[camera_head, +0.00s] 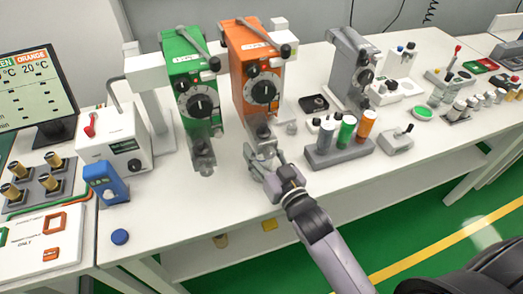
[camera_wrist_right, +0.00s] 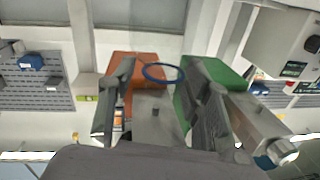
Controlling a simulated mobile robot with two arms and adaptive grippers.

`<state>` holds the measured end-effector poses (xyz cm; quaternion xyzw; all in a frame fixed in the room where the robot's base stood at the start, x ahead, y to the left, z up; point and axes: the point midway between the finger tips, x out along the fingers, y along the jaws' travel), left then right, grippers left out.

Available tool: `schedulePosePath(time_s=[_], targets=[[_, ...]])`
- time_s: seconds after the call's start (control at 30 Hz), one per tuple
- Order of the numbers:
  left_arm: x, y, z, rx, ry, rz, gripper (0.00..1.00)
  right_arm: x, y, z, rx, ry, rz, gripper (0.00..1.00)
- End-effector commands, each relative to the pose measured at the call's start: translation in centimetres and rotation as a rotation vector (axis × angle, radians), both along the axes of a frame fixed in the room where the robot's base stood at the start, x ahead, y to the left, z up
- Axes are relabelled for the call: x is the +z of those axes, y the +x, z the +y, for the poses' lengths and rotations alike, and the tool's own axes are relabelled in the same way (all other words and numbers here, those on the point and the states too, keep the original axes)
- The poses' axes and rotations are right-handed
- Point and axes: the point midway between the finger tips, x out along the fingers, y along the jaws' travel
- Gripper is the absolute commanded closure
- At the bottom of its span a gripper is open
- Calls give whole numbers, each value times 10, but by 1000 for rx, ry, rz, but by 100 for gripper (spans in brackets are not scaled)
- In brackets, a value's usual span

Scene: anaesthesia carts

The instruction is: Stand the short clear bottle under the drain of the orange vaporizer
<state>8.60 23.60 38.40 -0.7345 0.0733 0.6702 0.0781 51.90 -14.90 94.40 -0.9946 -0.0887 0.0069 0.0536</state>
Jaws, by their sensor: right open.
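The orange vaporizer (camera_head: 250,68) stands on the white table, its lower front partly covered by my right gripper (camera_head: 262,157). My right gripper is low in front of its drain area. In the right wrist view its two fingers (camera_wrist_right: 160,108) are apart, with a grey block (camera_wrist_right: 154,112) seen between them. A thin blue ring (camera_wrist_right: 163,72) shows there too; I cannot tell what it belongs to. I cannot clearly make out the short clear bottle. A small clear piece (camera_head: 291,128) is right of the gripper. My left gripper is not in view.
The green vaporizer (camera_head: 184,68) stands left, with a grey drain part (camera_head: 203,158) below it. A grey rack with coloured-capped bottles (camera_head: 340,155) stands right. A blue device (camera_head: 105,184) and a blue cap (camera_head: 120,236) are left. The table front between cap and gripper is clear.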

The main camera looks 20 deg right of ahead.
Motion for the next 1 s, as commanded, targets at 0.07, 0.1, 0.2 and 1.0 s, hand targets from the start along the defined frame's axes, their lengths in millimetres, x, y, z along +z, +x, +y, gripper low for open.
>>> schedulePosePath(time_s=[0.07, 0.1, 0.2, 1.0], targets=[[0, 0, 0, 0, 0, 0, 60, 0, 0, 0, 0, 0, 1, 55], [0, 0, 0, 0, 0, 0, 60, 0, 0, 0, 0, 0, 1, 55], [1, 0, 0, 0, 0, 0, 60, 3, 0, 0, 0, 0, 0, 55], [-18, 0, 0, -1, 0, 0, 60, 2, -113, -21, -1, 0, 1, 55]])
